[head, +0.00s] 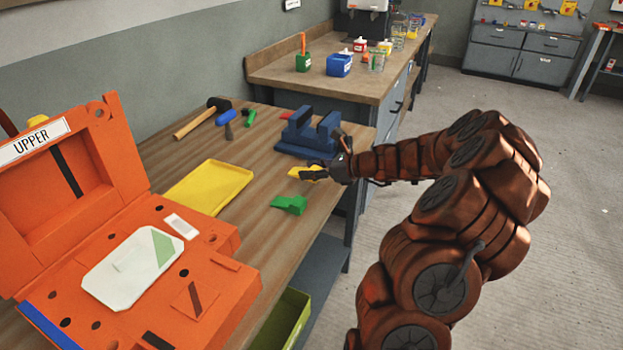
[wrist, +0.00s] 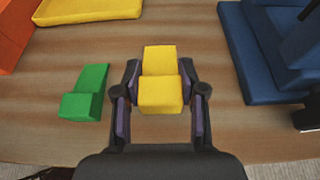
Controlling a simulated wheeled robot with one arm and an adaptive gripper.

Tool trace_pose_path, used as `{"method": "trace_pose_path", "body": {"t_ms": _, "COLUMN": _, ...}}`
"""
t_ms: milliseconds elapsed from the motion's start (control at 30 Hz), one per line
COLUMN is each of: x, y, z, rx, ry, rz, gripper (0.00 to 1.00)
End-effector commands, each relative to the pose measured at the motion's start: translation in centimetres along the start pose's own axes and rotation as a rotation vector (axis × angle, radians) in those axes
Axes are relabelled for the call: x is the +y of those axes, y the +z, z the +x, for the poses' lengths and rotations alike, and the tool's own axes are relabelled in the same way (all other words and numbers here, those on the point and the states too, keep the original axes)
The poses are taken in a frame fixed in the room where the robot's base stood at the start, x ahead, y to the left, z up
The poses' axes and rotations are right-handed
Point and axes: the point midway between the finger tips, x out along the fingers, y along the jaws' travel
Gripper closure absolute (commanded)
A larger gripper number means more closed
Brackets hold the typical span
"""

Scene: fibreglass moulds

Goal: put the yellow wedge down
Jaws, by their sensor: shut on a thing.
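The yellow wedge (wrist: 160,80) is between the two purple-padded fingers of my gripper (wrist: 160,112) in the wrist view. My gripper is shut on it. In the head view the yellow wedge (head: 306,173) shows at the tip of my gripper (head: 322,172), over the wooden workbench (head: 262,206). I cannot tell whether the wedge touches the bench top or hangs just above it. A similar green wedge (head: 290,204) lies on the bench beside it; in the wrist view the green wedge (wrist: 84,94) is left of my gripper, apart from it.
A blue vise (head: 307,135) stands behind my gripper, on the right in the wrist view. A yellow tray (head: 208,187) and an open orange mould (head: 150,270) are to the left. A hammer (head: 200,118) and small tools lie farther back. Bare wood surrounds the green wedge.

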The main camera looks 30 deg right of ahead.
Motion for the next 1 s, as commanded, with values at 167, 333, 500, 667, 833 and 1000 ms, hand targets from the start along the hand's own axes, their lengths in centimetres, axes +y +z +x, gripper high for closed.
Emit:
{"method": "trace_pose_path", "body": {"t_ms": 167, "x": -0.2, "y": 3.3, "z": -1.4, "rx": 0.0, "ry": -0.006, "rz": -0.006, "gripper": 0.94}}
{"method": "trace_pose_path", "body": {"t_ms": 333, "x": -0.1, "y": 5.3, "z": -2.2, "rx": 0.001, "ry": -0.005, "rz": -0.003, "gripper": 0.94}}
{"method": "trace_pose_path", "body": {"t_ms": 500, "x": 0.0, "y": 6.3, "z": -2.6, "rx": 0.0, "ry": -0.002, "rz": -0.001, "gripper": 0.94}}
{"method": "trace_pose_path", "body": {"t_ms": 667, "x": 0.1, "y": 6.5, "z": -2.5, "rx": 0.0, "ry": -0.003, "rz": 0.0, "gripper": 0.94}}
{"method": "trace_pose_path", "body": {"t_ms": 833, "x": 1.1, "y": 7.0, "z": -1.2, "rx": -0.004, "ry": -0.016, "rz": 0.006, "gripper": 0.94}}
{"method": "trace_pose_path", "body": {"t_ms": 1000, "x": 2.8, "y": 7.8, "z": 1.1, "rx": -0.004, "ry": -0.045, "rz": 0.021, "gripper": 0.94}}
